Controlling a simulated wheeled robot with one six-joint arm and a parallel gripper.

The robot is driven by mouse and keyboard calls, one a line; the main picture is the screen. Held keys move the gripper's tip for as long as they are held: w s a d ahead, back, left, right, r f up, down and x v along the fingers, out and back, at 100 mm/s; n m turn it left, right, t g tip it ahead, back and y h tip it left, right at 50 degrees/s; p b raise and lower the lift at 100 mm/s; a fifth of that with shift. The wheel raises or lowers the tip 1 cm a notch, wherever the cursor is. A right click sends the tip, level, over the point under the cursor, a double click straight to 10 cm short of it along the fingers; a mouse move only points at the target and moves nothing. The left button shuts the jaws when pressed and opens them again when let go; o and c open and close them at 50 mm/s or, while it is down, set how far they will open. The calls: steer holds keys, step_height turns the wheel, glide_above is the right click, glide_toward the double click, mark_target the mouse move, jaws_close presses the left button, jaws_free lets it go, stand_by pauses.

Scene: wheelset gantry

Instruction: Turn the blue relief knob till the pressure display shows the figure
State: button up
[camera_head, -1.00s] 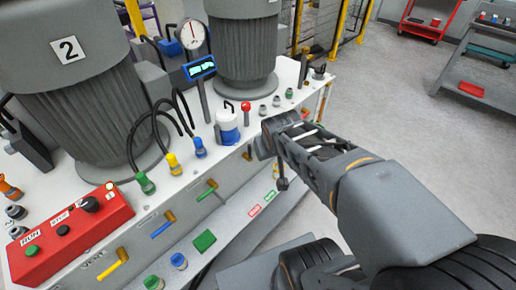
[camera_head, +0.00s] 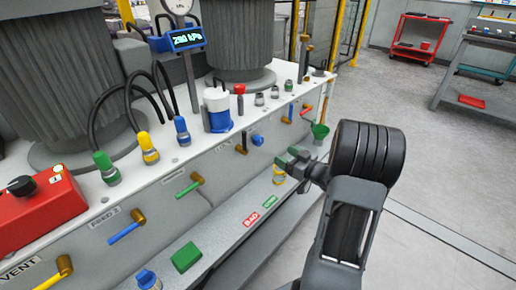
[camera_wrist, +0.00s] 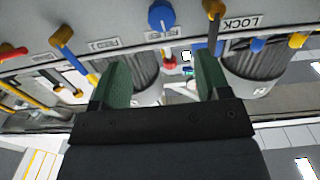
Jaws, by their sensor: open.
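The blue relief knob (camera_head: 257,140) is on the front face of the white bench, and it shows at the top of the wrist view (camera_wrist: 161,16). The pressure display (camera_head: 188,39) on its post is lit and shows a kPa figure, perhaps 280 or 290; the digits are blurred. My gripper (camera_head: 291,161) is in front of the bench face, to the right of and below the knob in the head view. In the wrist view its green-padded fingers (camera_wrist: 163,80) are apart and empty, with the knob beyond their tips and not between them.
A lower ledge (camera_head: 232,222) runs below. Open floor lies right.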

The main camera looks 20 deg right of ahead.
mark_target(261, 143)
steer(key=b+x, duration=0.2)
steer(key=x, duration=1.1)
steer(key=shift+w+a, duration=0.15)
steer(key=c, duration=0.9)
steer(key=shift+f+n+b, duration=0.2)
steer(key=shift+n+b, duration=0.7)
steer(key=shift+b, duration=0.1)
steer(key=shift+c, duration=0.2)
steer(key=shift+r+n, duration=0.15)
steer(key=shift+n, duration=0.55)
steer(key=o, duration=0.9)
steer(key=shift+o, duration=0.2)
